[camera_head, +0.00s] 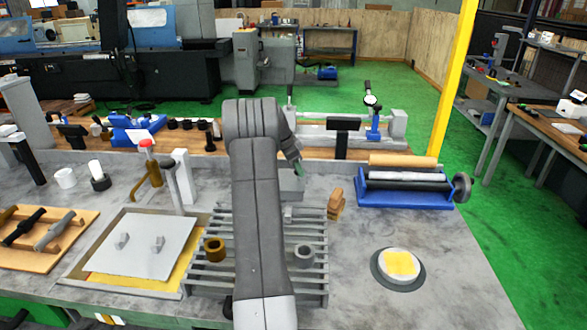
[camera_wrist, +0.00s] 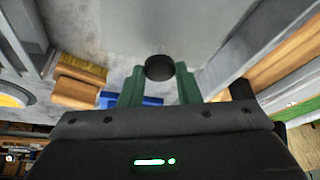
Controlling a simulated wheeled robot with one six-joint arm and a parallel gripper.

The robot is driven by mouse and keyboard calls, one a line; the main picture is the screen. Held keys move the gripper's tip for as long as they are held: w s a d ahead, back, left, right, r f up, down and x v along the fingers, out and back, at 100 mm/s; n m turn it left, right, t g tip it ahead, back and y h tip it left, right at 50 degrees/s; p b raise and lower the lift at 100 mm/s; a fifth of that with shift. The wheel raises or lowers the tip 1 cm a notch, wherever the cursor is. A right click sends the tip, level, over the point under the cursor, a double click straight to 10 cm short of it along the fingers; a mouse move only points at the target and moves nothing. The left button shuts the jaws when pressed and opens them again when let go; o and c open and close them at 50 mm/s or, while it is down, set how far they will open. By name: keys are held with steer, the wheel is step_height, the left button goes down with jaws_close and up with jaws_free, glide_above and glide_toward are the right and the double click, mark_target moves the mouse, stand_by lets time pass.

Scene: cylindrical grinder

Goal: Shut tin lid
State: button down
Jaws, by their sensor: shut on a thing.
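My gripper (camera_head: 298,170) is over the back middle of the bench, behind the slatted rack, left of and beyond the tin. In the wrist view, its two green fingers are shut on a small dark round-ended piece (camera_wrist: 159,67). I cannot tell whether this piece belongs to a lid. No separate tin lid can be made out.
A blue stand with rollers (camera_head: 405,196) is behind the tin. The slatted rack (camera_head: 314,240) holds a brass and a grey ring. Bare bench lies around the tin.

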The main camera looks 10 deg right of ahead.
steer(key=c, duration=1.3)
jaws_free()
steer(key=shift+d, duration=0.2)
steer(key=shift+o, duration=1.2)
steer(key=shift+s+d, duration=0.1)
steer(key=shift+d, duration=0.05)
steer(key=shift+a+r, duration=0.2)
steer(key=w+b+v, duration=0.1)
steer(key=v, duration=1.2)
steer(key=shift+s+r+b, duration=0.2)
steer(key=shift+s+b, duration=0.1)
steer(key=shift+s, duration=0.2)
